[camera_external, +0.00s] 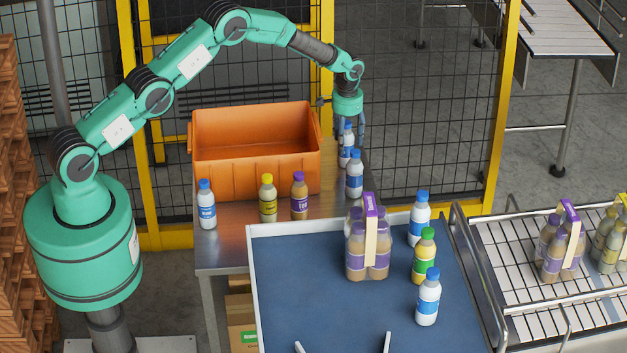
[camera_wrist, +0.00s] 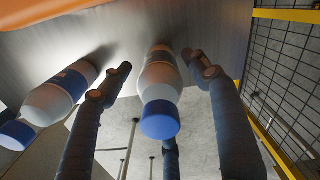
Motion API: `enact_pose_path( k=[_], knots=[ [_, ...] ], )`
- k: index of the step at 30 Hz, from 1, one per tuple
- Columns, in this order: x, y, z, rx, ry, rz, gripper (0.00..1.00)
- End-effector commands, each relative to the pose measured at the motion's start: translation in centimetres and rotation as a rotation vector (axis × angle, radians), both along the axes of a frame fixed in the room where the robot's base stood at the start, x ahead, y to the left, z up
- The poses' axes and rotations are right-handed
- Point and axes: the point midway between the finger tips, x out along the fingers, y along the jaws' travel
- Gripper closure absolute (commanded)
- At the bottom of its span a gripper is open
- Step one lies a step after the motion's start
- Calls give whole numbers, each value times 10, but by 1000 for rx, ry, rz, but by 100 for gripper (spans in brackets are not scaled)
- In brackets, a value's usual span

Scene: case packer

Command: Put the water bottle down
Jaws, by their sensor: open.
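A water bottle (camera_external: 346,157) with a blue cap and blue-and-white label stands on the metal table just right of the orange crate. My gripper (camera_external: 351,134) is above and around its upper part, pointing down. In the wrist view the bottle (camera_wrist: 160,76) stands upright between the fingers of my gripper (camera_wrist: 157,83). The fingers are spread, with visible gaps on both sides of it. A second blue-capped bottle (camera_external: 354,177) stands close in front; a neighbouring bottle also shows at the left of the wrist view (camera_wrist: 58,95).
An orange crate (camera_external: 257,172) stands left of my gripper. Blue-, yellow- and purple-capped bottles line the table's front. A blue-topped surface (camera_external: 310,315) holds a purple-handled pack (camera_external: 368,250) and several bottles. A mesh fence (camera_external: 425,110) rises behind.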

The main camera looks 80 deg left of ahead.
Motion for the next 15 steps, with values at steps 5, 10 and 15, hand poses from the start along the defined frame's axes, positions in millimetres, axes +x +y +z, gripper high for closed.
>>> enact_pose_path(
  k=[5,10,15],
  knots=[
    [1,0,8,1,-2,0,39],
    [1,1,24,2,-3,0,39],
    [1,0,47,2,-3,0,39]
  ],
)
